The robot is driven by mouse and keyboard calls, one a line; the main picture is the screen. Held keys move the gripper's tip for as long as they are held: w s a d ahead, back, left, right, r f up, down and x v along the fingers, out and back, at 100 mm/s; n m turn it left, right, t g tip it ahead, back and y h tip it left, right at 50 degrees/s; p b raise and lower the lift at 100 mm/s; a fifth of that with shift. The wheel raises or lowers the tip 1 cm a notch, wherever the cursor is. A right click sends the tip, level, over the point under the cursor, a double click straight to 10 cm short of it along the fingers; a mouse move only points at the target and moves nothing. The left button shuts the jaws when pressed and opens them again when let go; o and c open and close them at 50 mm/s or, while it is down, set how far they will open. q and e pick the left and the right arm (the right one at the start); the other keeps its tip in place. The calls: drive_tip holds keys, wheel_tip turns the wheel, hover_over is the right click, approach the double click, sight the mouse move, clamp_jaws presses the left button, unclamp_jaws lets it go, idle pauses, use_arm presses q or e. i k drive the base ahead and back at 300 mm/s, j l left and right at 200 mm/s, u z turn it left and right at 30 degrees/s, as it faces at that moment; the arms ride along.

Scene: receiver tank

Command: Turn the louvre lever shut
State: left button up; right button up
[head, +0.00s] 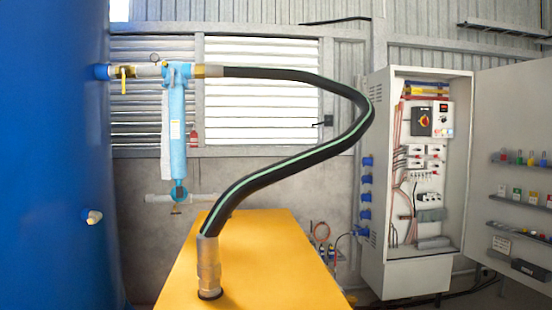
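The louvre (262,112) is a wide panel of white horizontal slats in the back wall, behind the black hose. A small dark box with a thin black lever (327,120) sits at the louvre's right edge. The lever points left and slightly down, roughly level. I cannot tell for sure from here whether the slats are open or shut. Neither of my grippers is in view.
A thick black hose (345,134) arches from a blue filter (177,125) to a yellow cabinet (255,262), in front of the louvre. A blue tank (50,160) fills the left. An open electrical cabinet (377,190) stands right.

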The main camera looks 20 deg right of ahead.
sight(329, 120)
drive_tip(key=l+z, duration=0.35)
drive_tip(key=i+l+z, duration=0.1)
drive_tip(key=l+z, duration=0.2)
drive_tip(key=i+l+z, duration=0.25)
drive_tip(key=i+l, duration=0.15)
drive_tip(key=i+l+z, duration=0.25)
drive_tip(key=i+l, duration=0.25)
drive_tip(key=i+l+z, duration=0.2)
drive_tip(key=i+l, duration=0.15)
drive_tip(key=i+l+z, duration=0.25)
drive_tip(key=i, duration=0.35)
drive_tip(key=i+u, duration=0.1)
drive_tip(key=i, duration=0.5)
drive_tip(key=i+u, duration=0.15)
drive_tip(key=i, duration=0.45)
drive_tip(key=i+l+u, duration=0.1)
drive_tip(key=i, duration=0.5)
drive_tip(key=i+l+u, duration=0.15)
drive_tip(key=i, duration=0.45)
drive_tip(key=l, duration=0.1)
